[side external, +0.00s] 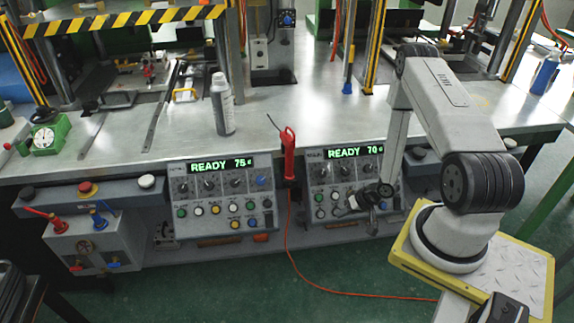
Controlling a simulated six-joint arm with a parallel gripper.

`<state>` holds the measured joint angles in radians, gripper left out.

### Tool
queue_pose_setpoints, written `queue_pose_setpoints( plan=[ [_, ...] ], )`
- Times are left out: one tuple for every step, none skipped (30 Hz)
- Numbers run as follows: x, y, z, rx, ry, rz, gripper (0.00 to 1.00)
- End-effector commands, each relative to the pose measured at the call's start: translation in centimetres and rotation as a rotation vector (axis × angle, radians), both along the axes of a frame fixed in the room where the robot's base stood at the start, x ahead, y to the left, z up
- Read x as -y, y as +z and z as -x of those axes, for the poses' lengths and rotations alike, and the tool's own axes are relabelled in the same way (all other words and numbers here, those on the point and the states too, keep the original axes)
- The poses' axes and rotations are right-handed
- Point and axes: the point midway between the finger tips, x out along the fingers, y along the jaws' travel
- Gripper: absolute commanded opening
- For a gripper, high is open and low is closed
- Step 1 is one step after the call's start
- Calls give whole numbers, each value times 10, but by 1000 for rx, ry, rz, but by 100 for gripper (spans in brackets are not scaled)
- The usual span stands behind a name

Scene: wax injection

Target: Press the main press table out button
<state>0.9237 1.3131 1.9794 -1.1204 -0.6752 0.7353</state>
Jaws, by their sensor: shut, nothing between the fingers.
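Two control panels sit on the front of the machine bench. The left control panel (218,186) has a green "READY 75" display, knobs and rows of coloured buttons. The right control panel (325,232) has a green "READY 70" display with similar knobs and buttons. Button labels are too small to read, so I cannot tell which is the table out button. My gripper (341,210) is shut and empty, in front of the right panel's lower buttons. It and the wrist hide part of that panel's button rows. I cannot tell whether it touches a button.
A grey spray can (222,105) stands on the metal bench top (262,120). A red hand tool (289,155) hangs between the panels, its orange hose running down to the floor. A green dial device (48,133) sits at left. Yellow-black striped posts stand behind.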

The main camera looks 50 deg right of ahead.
Motion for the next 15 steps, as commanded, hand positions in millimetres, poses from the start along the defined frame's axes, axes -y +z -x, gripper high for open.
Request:
queue_pose_setpoints(
  plan=[
    [2,-4,-2,0,2,0,0],
    [3,-5,-4,0,2,0,0],
    [5,-7,-5,1,1,0,0],
    [6,-8,-6,1,1,0,0],
    [7,-9,-7,1,1,0,0],
    [8,-10,-8,0,1,1,0],
    [9,-11,-9,0,1,1,0],
    [9,-12,-10,0,2,-1,0],
    [10,-12,-10,0,1,-1,0],
    [10,-13,-10,0,1,-1,0],
    [10,-13,-11,0,1,-1,0],
    [11,-13,-11,0,1,-1,0],
    [11,-14,-11,-1,0,0,0],
    [11,-14,-11,-1,1,0,0],
    [11,-14,-11,-1,1,0,0]
  ],
)
